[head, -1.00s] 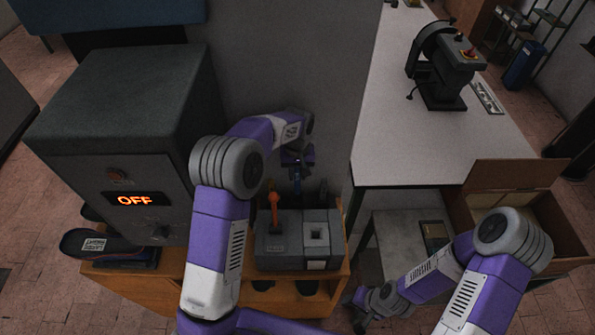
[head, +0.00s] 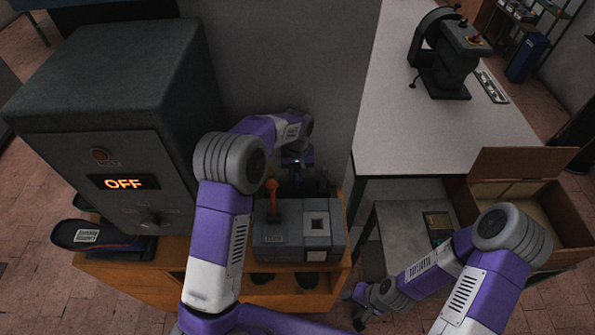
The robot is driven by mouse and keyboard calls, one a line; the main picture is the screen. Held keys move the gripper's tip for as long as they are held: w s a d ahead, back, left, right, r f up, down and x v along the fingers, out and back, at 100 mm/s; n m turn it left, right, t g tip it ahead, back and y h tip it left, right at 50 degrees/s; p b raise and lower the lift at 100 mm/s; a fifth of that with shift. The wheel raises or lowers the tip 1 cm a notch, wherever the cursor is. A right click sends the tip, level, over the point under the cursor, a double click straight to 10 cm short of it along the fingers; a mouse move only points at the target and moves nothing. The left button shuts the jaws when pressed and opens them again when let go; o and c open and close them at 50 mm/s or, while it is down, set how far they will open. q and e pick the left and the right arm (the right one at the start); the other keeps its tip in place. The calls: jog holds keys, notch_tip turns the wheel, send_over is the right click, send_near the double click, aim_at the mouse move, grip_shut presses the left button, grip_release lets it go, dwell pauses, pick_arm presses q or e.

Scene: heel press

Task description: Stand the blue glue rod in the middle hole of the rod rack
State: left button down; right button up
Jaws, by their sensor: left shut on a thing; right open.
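My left gripper (head: 297,162) is shut on the blue glue rod (head: 297,179), which points down behind the grey box on the low wooden cabinet. The rod is small and dark here, and its lower end is hard to make out. The rod rack and its middle hole cannot be made out clearly; a dark upright shape (head: 323,181) stands just right of the rod. I cannot tell whether the rod is in a hole or above it. My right gripper (head: 358,296) is open, low beside the cabinet's right side, and holds nothing that I can see.
The grey box (head: 290,252) has an orange upright piece (head: 272,192) and a square opening (head: 318,222). A large grey machine (head: 110,130) reading OFF stands left, with a dark shoe sole (head: 88,236) before it. An open cardboard box (head: 572,222) and a pale table (head: 420,140) are right.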

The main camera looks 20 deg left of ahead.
pick_arm(q)
jog(key=c, duration=0.8)
grip_release()
notch_tip(320, 180, up, 8)
jog(key=shift+f, duration=0.25)
dwell(0.6)
